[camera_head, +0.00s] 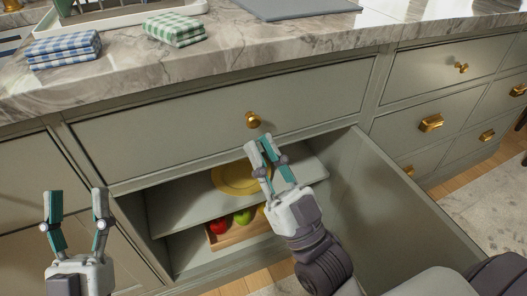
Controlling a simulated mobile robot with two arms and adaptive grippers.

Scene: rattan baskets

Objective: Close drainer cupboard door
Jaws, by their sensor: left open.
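The grey-green cupboard door (385,200) stands wide open below the counter, swung out on the right side of its opening. The cupboard interior shows an upper shelf (180,205) with a yellow plate (232,180) and, below it, a wooden tray (253,232) with red and green fruit. My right gripper (257,141) is in front of the opening, left of the door, with a narrow gap between its fingers and nothing held. Its forearm hides part of the door's lower area. My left gripper (76,192) is open and empty at the lower left, apart from the door.
A drawer with a gold knob (253,120) sits above the opening. More drawers with gold handles (431,123) are at the right. The marble counter (250,50) holds blue (63,50) and green (174,29) checked cloths. A rug (490,205) lies on the floor at the right.

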